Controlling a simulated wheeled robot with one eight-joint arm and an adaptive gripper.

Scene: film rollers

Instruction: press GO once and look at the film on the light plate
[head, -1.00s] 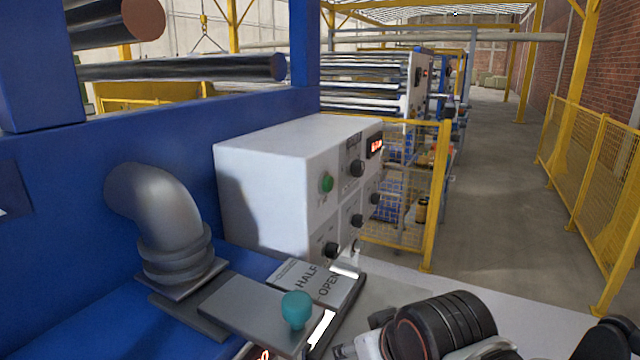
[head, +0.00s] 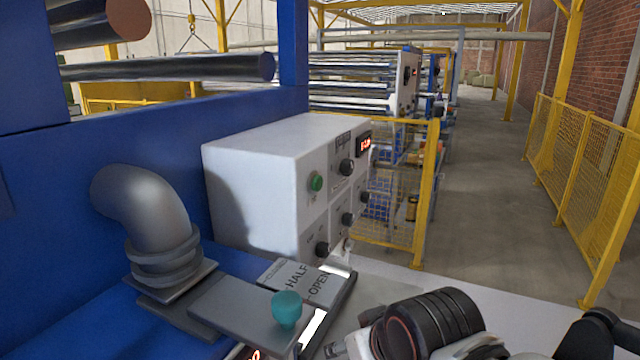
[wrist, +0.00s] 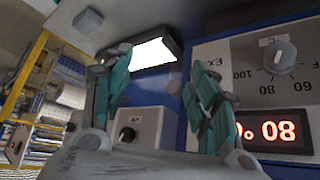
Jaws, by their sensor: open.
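A green push button (head: 316,183) sits on the face of the white control box (head: 255,175); its label is too small to read. A slide with a teal knob (head: 287,310) lies in front of the box, beside a plate marked HALF and OPEN (head: 305,282). A bright white strip (head: 312,326) shows at the slide's edge. In the wrist view a bright white panel (wrist: 152,53) in a dark frame shows beyond my gripper (wrist: 160,90). Its teal fingers are apart with nothing between them. The fingers cannot be made out in the head view. I cannot make out any film.
Black knobs and a red display (head: 365,143) share the control box. The wrist view shows a dial (wrist: 279,57), red digits (wrist: 272,131) and another knob (wrist: 127,134) close by. A grey bent pipe (head: 150,215) stands at left. Yellow fencing (head: 590,170) lines the right aisle.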

